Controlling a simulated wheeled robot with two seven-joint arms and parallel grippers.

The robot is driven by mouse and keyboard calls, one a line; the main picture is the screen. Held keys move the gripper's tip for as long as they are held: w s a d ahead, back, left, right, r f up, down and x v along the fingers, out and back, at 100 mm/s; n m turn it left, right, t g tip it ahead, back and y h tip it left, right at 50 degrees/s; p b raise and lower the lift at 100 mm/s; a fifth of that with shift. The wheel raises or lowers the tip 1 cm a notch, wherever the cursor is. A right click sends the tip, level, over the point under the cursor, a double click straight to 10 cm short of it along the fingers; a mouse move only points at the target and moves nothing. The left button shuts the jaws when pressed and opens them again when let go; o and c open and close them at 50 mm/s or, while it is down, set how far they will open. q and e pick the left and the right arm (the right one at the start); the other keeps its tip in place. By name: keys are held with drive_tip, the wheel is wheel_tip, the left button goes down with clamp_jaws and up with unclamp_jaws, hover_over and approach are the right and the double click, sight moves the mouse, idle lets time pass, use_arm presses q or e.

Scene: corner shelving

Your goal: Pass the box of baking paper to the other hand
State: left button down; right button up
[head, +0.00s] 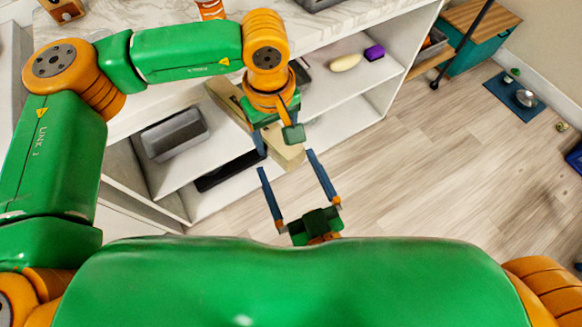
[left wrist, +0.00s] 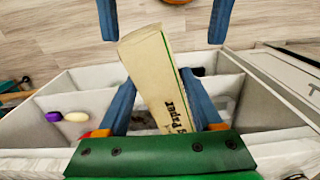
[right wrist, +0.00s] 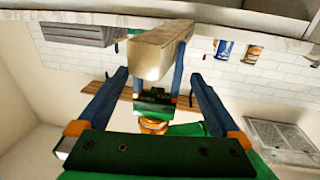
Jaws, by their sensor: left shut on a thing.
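The box of baking paper (head: 288,155) is a long beige carton with "Paper" printed on it. My left gripper (head: 268,140) is shut on it, and the fingers sit on both sides of the box in the left wrist view (left wrist: 158,80). The box is tilted, and one end points toward my right gripper. My right gripper (head: 286,161) is open and empty, its fingertips facing that end. In the right wrist view the box end (right wrist: 152,62) shows near and between the spread fingertips, with no visible contact. The left arm hides the box's middle in the head view.
A white shelf unit (head: 345,95) stands close behind the box, under a marble counter (head: 190,20). It holds a grey bin (head: 174,135), a purple item (head: 374,52) and a pale oblong item (head: 345,62). Open wooden floor (head: 440,170) lies to the right.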

use_arm(q)
drive_tip(key=shift+w, duration=0.1)
drive_tip(key=shift+a, duration=0.1)
use_arm(e)
drive_tip(key=shift+f, duration=0.1)
use_arm(q)
drive_tip(key=shift+w+a, duration=0.2)
drive_tip(key=shift+a, duration=0.05)
use_arm(e)
drive_tip(key=shift+s+f, duration=0.15)
drive_tip(key=shift+s, duration=0.3)
use_arm(q)
drive_tip(key=shift+w+a+f, duration=0.15)
drive_tip(key=shift+w+a, duration=0.15)
use_arm(e)
drive_tip(key=v, duration=1)
drive_tip(key=shift+r, duration=0.25)
drive_tip(key=shift+s, duration=0.1)
